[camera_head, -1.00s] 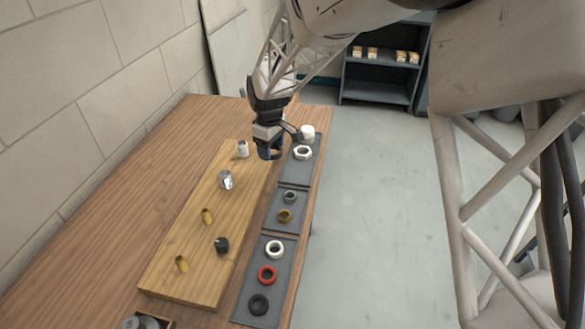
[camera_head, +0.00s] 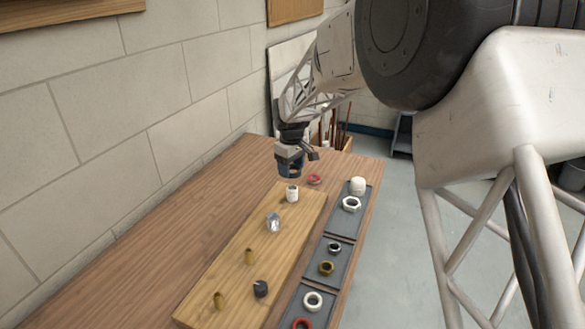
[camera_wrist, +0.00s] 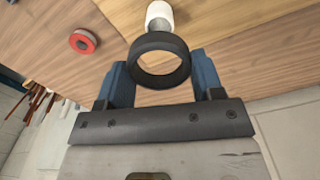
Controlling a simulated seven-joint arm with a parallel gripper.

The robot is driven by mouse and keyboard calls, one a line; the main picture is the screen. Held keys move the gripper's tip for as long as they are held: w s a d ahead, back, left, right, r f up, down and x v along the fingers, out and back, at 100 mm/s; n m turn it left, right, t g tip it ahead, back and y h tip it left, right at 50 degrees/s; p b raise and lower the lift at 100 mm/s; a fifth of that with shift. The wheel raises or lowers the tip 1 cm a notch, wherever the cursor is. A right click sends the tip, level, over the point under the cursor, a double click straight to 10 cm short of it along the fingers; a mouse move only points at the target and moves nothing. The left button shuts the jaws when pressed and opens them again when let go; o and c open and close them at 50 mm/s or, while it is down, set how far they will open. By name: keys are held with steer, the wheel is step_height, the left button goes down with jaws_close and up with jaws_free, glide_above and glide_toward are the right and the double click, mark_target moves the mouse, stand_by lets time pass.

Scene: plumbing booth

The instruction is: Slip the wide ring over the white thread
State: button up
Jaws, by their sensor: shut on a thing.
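The wide ring (camera_wrist: 160,43) is a dark grey, thick-walled ring. My gripper (camera_wrist: 160,78) is shut on it, with a blue finger on either side. The white thread (camera_head: 292,194) is a short white upright piece at the far end of the wooden board. In the wrist view the white thread (camera_wrist: 159,12) shows just beyond the ring's rim, which hides part of it. The ring is beside the thread in that view, not around it. In the head view my gripper (camera_head: 290,170) hangs above and just beyond the thread; the ring there is hard to make out.
A red roll (camera_head: 314,179) lies on the table beyond the board; it also shows in the wrist view (camera_wrist: 83,41). A silver fitting (camera_head: 273,222), brass pins and a black fitting (camera_head: 261,288) stand along the board. Grey trays (camera_head: 342,222) with rings and nuts line the right side.

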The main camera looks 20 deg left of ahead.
mark_target(292, 187)
steer(key=shift+f, duration=0.3)
steer(key=shift+f, duration=3)
steer(key=shift+f, duration=0.2)
steer(key=o, duration=1.1)
steer(key=shift+o, duration=0.2)
steer(key=shift+r, duration=0.1)
steer(key=shift+r, duration=2.4)
